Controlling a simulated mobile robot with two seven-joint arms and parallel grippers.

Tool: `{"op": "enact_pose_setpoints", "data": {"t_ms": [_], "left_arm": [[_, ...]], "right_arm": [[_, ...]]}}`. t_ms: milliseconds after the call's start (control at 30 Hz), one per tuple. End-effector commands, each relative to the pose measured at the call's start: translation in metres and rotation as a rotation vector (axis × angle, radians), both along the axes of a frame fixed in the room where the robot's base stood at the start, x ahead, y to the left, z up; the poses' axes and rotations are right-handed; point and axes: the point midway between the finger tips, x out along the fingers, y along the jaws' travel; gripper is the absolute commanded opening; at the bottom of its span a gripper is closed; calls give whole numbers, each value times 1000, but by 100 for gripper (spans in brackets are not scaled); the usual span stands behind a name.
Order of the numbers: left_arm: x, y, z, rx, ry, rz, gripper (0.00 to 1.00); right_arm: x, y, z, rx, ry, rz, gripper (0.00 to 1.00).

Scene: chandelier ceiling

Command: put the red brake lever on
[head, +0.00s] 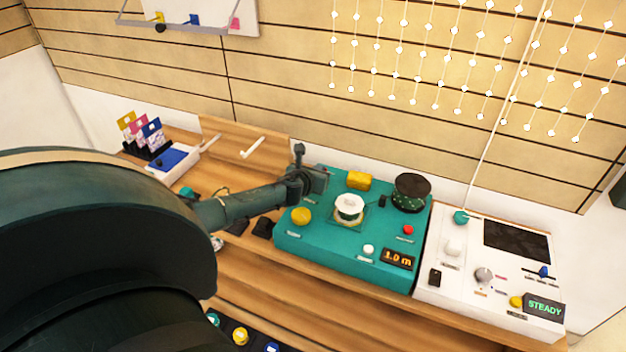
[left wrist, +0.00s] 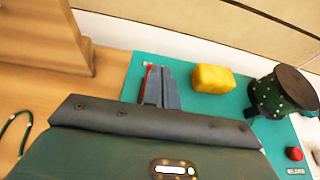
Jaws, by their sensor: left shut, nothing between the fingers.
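The teal console (head: 330,245) stands on the wooden bench. My left gripper (head: 320,178) is shut and empty at the console's back left corner. A small red and white part (left wrist: 147,70), perhaps the brake lever, shows right beside the fingertips (left wrist: 160,88) in the left wrist view. My gripper hides most of it, so I cannot tell its position or whether the fingers touch it. A round red button (head: 408,230) sits near the console's right side; it also shows in the left wrist view (left wrist: 294,153). My right gripper is not in view.
The console also bears a yellow block (head: 359,180), a white spool (head: 348,205), a dark green drum (head: 411,190), a yellow knob (head: 301,216) and a "1.0 m" display (head: 398,259). A white panel (head: 460,285) reading "STEADY" stands to its right. A wooden upright (left wrist: 40,35) rises behind left.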

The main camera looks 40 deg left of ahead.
Motion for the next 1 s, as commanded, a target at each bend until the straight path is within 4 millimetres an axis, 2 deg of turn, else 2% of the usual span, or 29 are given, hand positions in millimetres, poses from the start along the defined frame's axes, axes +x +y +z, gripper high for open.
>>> {"op": "enact_pose_setpoints", "data": {"t_ms": [400,900,1000], "left_arm": [[0,0,17,0,0,0,0],[0,0,16,0,0,0,0],[-2,5,36,2,-1,1,0]], "right_arm": [[0,1,18,7,2,-7,49],[1,-1,15,-6,1,-9,49],[-2,-6,20,-21,30,-19,49]]}}
